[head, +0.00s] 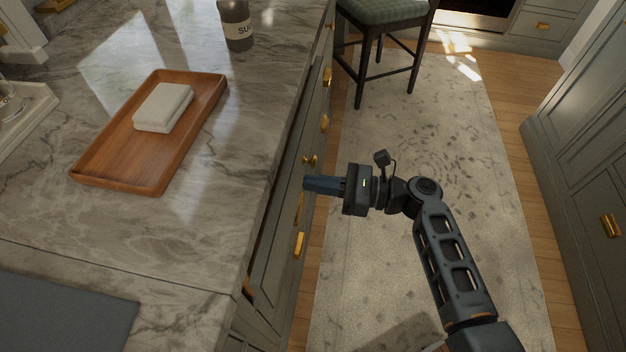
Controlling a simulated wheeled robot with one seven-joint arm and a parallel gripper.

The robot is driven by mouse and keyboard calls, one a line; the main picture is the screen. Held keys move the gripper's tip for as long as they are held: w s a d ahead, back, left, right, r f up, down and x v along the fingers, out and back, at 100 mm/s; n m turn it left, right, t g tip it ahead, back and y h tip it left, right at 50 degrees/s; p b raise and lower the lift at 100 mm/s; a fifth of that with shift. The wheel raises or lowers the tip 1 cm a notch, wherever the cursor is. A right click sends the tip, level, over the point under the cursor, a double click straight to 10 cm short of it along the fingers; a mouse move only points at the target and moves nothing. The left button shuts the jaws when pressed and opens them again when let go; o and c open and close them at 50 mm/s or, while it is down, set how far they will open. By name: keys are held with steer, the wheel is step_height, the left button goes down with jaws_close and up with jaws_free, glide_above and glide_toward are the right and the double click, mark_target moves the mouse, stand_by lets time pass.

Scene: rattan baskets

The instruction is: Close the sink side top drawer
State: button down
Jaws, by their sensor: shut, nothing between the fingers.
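My gripper (308,184) is shut and empty. Its dark blue fingers point left, at the cabinet front below the marble counter edge. In this view the fingertips overlap the cabinet front near a gold knob (310,160); I cannot tell whether they touch it. A grey-green drawer front (270,250) under the counter stands a little out, with a dark gap between it and the counter. A strip of brown wood shows at its near end. Gold handles (299,245) sit on the cabinet front just below the fingers.
The marble counter (230,140) holds a wooden tray (92,184) with a white block (163,107), and a dark bottle (237,25). A stool (385,35) stands at the back. A rug (450,140) covers the aisle floor. Cabinets (585,160) line the right side.

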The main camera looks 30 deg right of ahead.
mark_target(297, 181)
steer(key=shift+w+a, duration=0.3)
steer(key=shift+a, duration=0.1)
steer(key=shift+x, duration=2.35)
steer(key=shift+r, duration=0.1)
steer(key=shift+s, duration=0.1)
